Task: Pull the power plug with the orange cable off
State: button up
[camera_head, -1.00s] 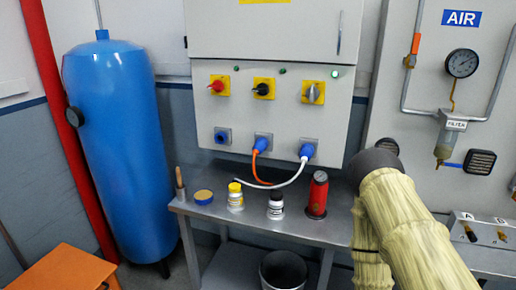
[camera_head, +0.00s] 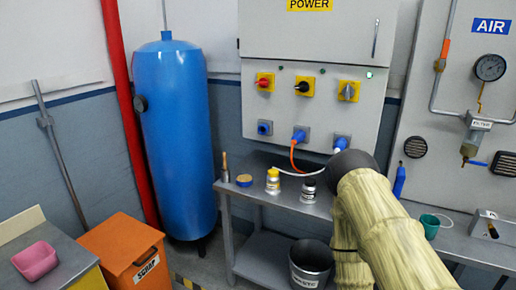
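The blue power plug with the orange cable (camera_head: 299,135) sits in the middle socket on the lower front of the grey power cabinet (camera_head: 332,115). Its orange cable (camera_head: 293,155) hangs down from it. A second blue plug with a white cable (camera_head: 341,142) is in the socket to the right, partly behind my arm. The left socket (camera_head: 265,127) has no cable. My padded arm reaches in from the lower right, and its dark rounded end covers part of the area below the right plug. My gripper's fingers are not visible.
A blue tank (camera_head: 172,135), orange scrap bin (camera_head: 122,250) and pink bowl (camera_head: 36,260) are left. A waste bucket (camera_head: 310,262) stands below.

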aim_at(298, 137)
jog(key=u, duration=0.35)
jog(key=k, duration=0.85)
jog(key=u, duration=0.9)
jog(key=i, duration=1.4)
jog(key=z, duration=0.8)
jog(key=i, duration=0.55)
jog(key=z, duration=0.45)
